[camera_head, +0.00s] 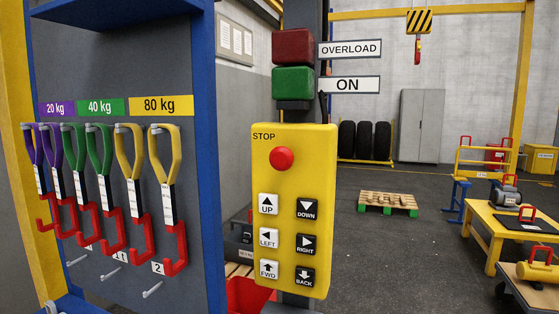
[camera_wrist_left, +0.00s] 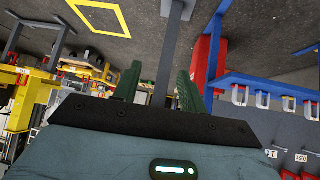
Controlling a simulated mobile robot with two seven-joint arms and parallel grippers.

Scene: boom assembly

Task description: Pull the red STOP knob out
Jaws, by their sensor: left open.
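The red STOP knob (camera_head: 282,158) is a round button near the top of the yellow control box (camera_head: 326,200) in the head view. The word STOP is printed above it, and nothing covers it. From the front I cannot tell how far it stands out. My left gripper (camera_wrist_left: 158,86) shows only in the left wrist view, with its two green fingers apart and nothing between them. The knob cannot be made out in that view. My right gripper is in neither view.
Direction buttons fill the box below the knob. A red OVERLOAD lamp (camera_head: 293,47) and a green ON lamp (camera_head: 293,81) sit above it. A rack (camera_head: 205,150) with hanging slings stands at left. Open floor with a pallet (camera_head: 388,200) lies behind; a yellow table (camera_head: 500,225) is at right.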

